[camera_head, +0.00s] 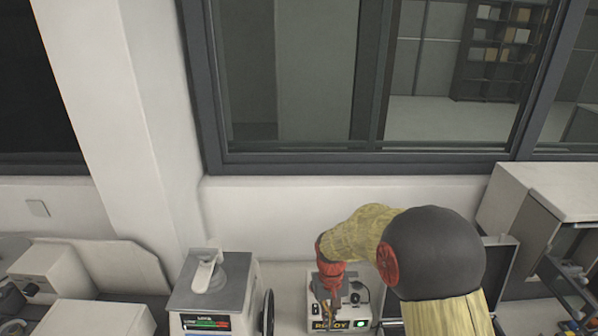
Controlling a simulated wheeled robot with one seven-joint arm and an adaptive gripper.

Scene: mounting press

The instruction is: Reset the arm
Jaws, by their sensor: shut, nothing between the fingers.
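My arm, in yellowish and black covers, rises from the bottom right of the head view and bends over to the left. Its red wrist points down, with my gripper (331,312) at the end. The gripper looks small and closed, with nothing seen in it. It is in front of or just above a small white box (352,299) with a dark lettered label and a lit green switch. I cannot tell whether the fingers touch the box.
A grey-topped machine (212,284) with a white handle and a side wheel stands left of my gripper. A white open-fronted cabinet (560,195) is at the right. White equipment (103,318) fills the lower left. A window (300,80) and wall lie behind.

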